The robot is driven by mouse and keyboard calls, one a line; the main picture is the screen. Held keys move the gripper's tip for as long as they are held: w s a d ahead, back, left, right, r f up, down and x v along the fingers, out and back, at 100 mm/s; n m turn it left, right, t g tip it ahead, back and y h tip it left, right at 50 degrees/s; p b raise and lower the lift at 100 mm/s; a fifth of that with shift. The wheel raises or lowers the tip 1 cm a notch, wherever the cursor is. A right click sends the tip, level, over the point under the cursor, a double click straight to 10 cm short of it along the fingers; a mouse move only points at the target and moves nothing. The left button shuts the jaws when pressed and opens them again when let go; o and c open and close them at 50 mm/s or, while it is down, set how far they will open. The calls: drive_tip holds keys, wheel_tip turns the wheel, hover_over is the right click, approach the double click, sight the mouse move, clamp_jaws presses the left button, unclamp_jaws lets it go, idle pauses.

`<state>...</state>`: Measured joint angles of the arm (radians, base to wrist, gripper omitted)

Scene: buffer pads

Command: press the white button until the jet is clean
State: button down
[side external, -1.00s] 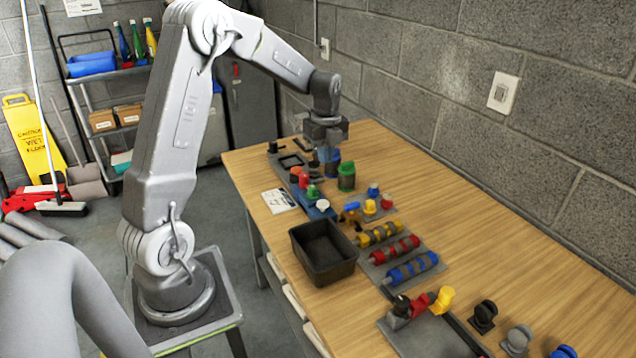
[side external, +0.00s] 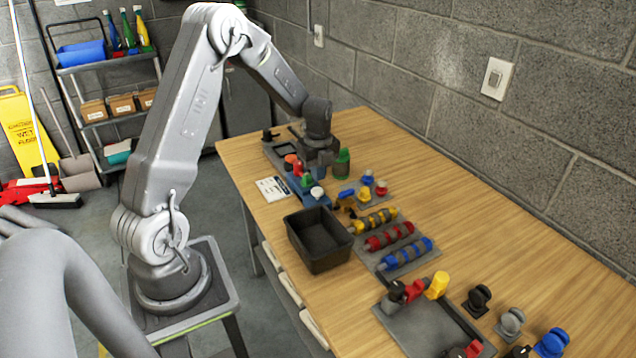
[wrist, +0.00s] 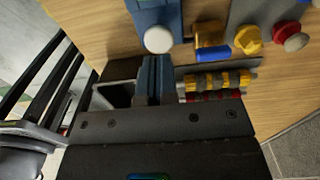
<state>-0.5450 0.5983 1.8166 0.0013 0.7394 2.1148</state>
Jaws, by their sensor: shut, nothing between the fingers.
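The white button (side external: 318,193) is a round knob on the near end of a blue block (side external: 322,205), which also carries a red and a green knob. In the wrist view, the white button (wrist: 158,40) sits on the blue block (wrist: 153,12), just beyond my fingertips. My gripper (side external: 320,162) is low over the table behind the knobs. Its fingers also show in the wrist view (wrist: 153,68), shut together and empty. The fingertips look close to the white button in that view, but I cannot tell whether they touch it. I cannot make out any jet.
A black open bin (side external: 291,238) stands in front of the block. A dark jar with a green top (side external: 341,163) stands close to my gripper's right. Yellow, red and blue banded rollers (side external: 405,254) lie to the right. The table's right back area is clear.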

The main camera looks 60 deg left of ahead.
sight(318, 190)
drive_tip(key=shift+f, duration=1.75)
drive_tip(key=shift+f, duration=1)
drive_tip(key=shift+r, duration=0.1)
wheel_tip(318, 190, up, 14)
drive_tip(key=shift+w+r, duration=0.1)
